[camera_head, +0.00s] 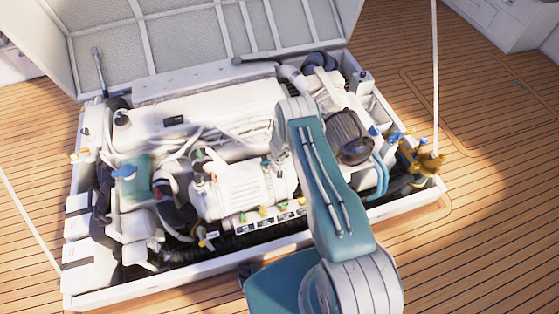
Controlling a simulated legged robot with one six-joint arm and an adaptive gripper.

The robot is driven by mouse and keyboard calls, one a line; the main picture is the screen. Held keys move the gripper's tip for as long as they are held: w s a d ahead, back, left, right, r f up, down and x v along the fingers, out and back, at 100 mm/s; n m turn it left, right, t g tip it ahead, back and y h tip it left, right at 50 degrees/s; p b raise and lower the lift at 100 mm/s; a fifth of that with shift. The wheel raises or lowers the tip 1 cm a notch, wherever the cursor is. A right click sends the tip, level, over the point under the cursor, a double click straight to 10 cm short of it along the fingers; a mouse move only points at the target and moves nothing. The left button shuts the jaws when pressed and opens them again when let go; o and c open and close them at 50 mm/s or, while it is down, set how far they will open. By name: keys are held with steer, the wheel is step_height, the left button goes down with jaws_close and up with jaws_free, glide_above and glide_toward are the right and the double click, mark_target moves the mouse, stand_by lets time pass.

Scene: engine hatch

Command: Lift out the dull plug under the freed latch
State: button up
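My teal and white arm rises from the bottom right and bends over the middle of the engine bay. My gripper is not visible; the arm's far end lies behind its upper link. A row of small yellow and green fittings (264,211) sits above a labelled white strip (268,221) along the front of the engine (240,188). They are too small to tell whether any is the dull plug or a latch, or whether a latch is open. The part of this row behind my arm is hidden.
The raised hatch lid (190,40) stands behind the bay. A white frame (160,285) edges the opening. Hoses and pipes crowd the inside. A yellow fitting (428,163) and blue-handled valves (400,135) stand at the right corner. The wooden deck (480,220) is clear to the right.

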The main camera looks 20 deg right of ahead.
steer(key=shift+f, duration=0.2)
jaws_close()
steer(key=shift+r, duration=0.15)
